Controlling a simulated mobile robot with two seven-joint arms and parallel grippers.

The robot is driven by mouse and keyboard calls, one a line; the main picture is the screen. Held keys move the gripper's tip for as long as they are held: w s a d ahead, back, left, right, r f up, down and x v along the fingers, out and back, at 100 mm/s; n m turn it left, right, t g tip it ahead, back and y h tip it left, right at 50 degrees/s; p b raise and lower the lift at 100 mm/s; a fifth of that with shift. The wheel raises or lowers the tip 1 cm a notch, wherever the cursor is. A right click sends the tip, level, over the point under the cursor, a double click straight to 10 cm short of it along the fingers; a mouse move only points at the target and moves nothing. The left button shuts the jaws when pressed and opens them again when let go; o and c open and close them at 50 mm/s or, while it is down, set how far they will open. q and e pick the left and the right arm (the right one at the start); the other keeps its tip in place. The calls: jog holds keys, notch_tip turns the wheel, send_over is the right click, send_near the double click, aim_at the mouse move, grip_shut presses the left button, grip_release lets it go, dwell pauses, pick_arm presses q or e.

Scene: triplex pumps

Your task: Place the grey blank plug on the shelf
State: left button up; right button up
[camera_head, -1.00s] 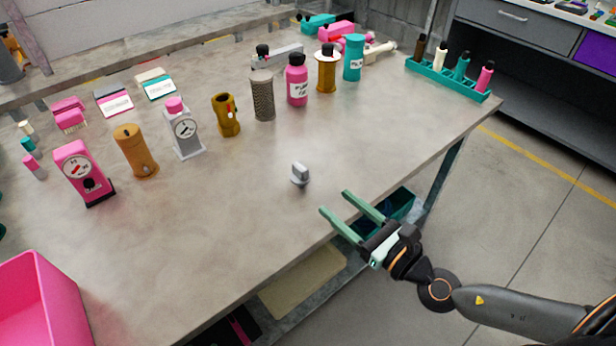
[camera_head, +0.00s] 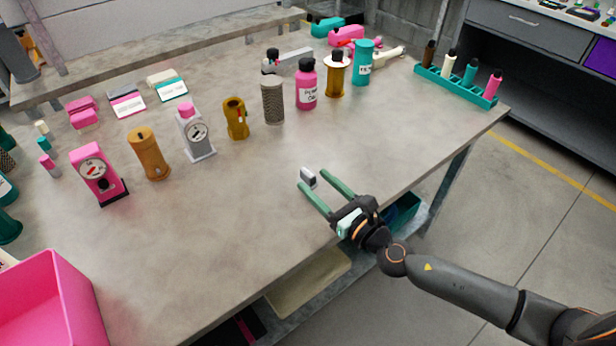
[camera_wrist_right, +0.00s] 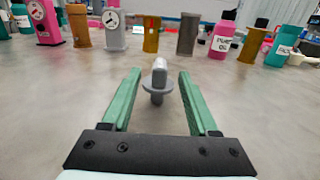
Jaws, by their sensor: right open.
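The grey blank plug (camera_head: 308,177) stands on the bare tabletop near the front edge of the workbench. In the right wrist view the plug (camera_wrist_right: 158,82) shows a rounded upright grip on a round flange, centred between the far ends of the green fingers. My right gripper (camera_head: 312,180) is open, its two fingers on either side of the plug, with clear gaps and no visible contact. It also shows in the right wrist view (camera_wrist_right: 158,90). My left gripper is not in view.
Several bottles and gauges, including a pink gauge (camera_head: 97,172) and a pink bottle (camera_head: 307,85), stand farther back. A teal rack (camera_head: 456,84) is at the right edge, a pink bin (camera_head: 50,305) at front left. A lower shelf (camera_head: 310,283) shows under the bench.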

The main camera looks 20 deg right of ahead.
jog(key=shift+x, duration=1.35)
jog(key=shift+c, duration=0.2)
grip_shut()
